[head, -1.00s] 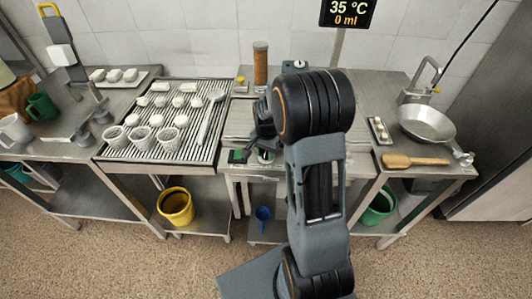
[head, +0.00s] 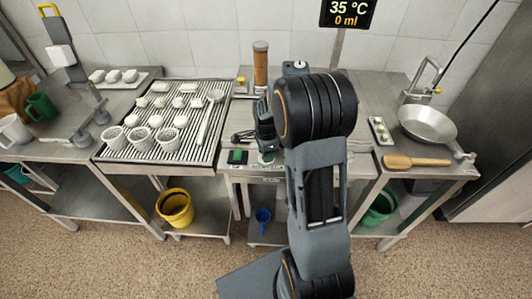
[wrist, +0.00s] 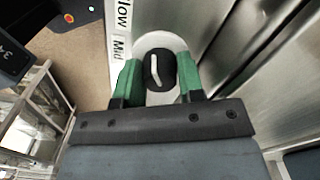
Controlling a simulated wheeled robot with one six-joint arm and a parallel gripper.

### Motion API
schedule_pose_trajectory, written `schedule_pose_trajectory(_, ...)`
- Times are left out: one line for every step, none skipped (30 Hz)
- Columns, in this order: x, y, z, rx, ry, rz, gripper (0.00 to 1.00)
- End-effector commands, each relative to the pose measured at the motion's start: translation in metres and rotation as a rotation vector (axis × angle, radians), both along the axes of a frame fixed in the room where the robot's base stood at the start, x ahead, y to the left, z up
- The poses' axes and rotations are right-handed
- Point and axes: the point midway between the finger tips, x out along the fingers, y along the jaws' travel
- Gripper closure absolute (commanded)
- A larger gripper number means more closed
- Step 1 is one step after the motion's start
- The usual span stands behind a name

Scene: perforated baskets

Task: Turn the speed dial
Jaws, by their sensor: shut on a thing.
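The speed dial (wrist: 158,72) is a round black knob with a white pointer line on a pale round base, seen in the wrist view. Its pointer runs nearly up the picture, tilted a little left at the top. In the head view my arm hides most of the gripper and the dial cannot be made out clearly.
A green switch (head: 237,157) sits on the front of the middle counter. A ribbed draining tray (head: 215,135) with white cups and lumps stands to the left. A metal pan (head: 427,124) and a wooden spatula (head: 415,161) lie to the right.

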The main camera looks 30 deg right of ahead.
Motion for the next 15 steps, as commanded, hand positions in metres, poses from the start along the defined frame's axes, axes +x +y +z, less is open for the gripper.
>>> schedule_pose_trajectory(0.0011,-0.0004,0.0013,-0.001,-0.004,-0.010,0.88)
schedule_pose_trajectory(0.0011,-0.0004,0.0014,-0.001,-0.004,-0.017,0.88)
schedule_pose_trajectory(0.0011,-0.0004,0.0014,-0.001,-0.004,-0.025,0.88)
schedule_pose_trajectory(0.0011,-0.0004,0.0014,-0.001,-0.004,-0.029,0.88)
schedule_pose_trajectory(0.0011,-0.0004,0.0014,-0.001,-0.004,-0.033,0.88)
schedule_pose_trajectory(0.0011,-0.0004,0.0015,-0.001,-0.004,-0.037,0.88)
schedule_pose_trajectory(0.0011,-0.0004,0.0015,-0.001,-0.004,-0.039,0.88)
schedule_pose_trajectory(0.0011,-0.0004,0.0015,-0.001,-0.004,-0.041,0.88)
schedule_pose_trajectory(0.0011,-0.0004,0.0015,-0.001,-0.004,-0.044,0.88)
schedule_pose_trajectory(0.0011,-0.0004,0.0015,-0.001,-0.004,-0.045,0.88)
schedule_pose_trajectory(0.0011,-0.0004,0.0015,-0.001,-0.004,-0.045,0.88)
schedule_pose_trajectory(0.0011,-0.0004,0.0015,-0.001,-0.004,-0.046,0.88)
schedule_pose_trajectory(0.0011,-0.0004,0.0015,-0.001,-0.004,-0.046,0.88)
schedule_pose_trajectory(0.0011,-0.0004,0.0015,-0.001,-0.004,-0.046,0.88)
schedule_pose_trajectory(0.0011,-0.0004,0.0015,-0.001,-0.004,-0.046,0.88)
